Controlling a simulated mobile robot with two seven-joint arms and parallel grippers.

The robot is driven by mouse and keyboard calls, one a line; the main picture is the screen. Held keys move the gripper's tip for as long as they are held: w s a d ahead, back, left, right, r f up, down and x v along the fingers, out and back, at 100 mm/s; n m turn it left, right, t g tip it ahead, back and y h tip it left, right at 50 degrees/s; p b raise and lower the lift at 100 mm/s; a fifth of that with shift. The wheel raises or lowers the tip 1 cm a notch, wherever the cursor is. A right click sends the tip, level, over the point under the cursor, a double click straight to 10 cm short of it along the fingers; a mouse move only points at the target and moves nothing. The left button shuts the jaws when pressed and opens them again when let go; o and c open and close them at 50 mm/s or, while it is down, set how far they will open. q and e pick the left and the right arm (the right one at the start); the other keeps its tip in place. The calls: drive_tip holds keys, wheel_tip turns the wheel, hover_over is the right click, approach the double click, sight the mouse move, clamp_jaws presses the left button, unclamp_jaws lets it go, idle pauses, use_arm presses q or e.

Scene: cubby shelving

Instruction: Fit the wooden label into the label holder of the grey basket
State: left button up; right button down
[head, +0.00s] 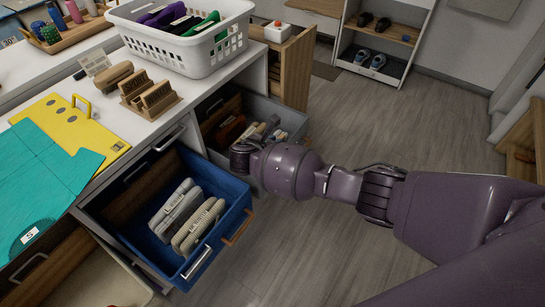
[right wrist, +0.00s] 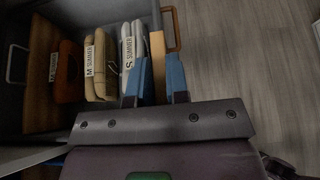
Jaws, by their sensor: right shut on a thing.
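The grey basket (head: 263,105) is pulled out from under the counter, behind the blue one in the head view. It also fills the upper left of the right wrist view (right wrist: 75,14). My right gripper (head: 241,157) is at the basket's front side. In the right wrist view the two blue fingertips (right wrist: 159,82) are shut on the wooden label (right wrist: 157,52), a thin tan strip seen nearly edge-on beside the basket's front wall. I cannot tell whether the label touches the wall. The grey basket's label holder is hidden. My left gripper is not in view.
Folded clothes with size tags (right wrist: 104,65) stand in the grey basket, close to the fingers. A copper handle (right wrist: 173,28) sticks out ahead of them. The pulled-out blue basket (head: 220,250) is nearby, below a counter with a white basket (head: 235,45). The floor to the right is clear.

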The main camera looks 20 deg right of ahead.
drive_tip(key=shift+f, duration=0.8)
wheel_tip(320, 180, down, 5)
drive_tip(key=shift+f+b, duration=0.1)
drive_tip(key=shift+b, duration=1.1)
drive_tip(key=shift+r, duration=0.25)
drive_tip(key=shift+f, duration=0.2)
drive_tip(key=c, duration=1.1)
unclamp_jaws()
drive_tip(key=shift+r, duration=0.1)
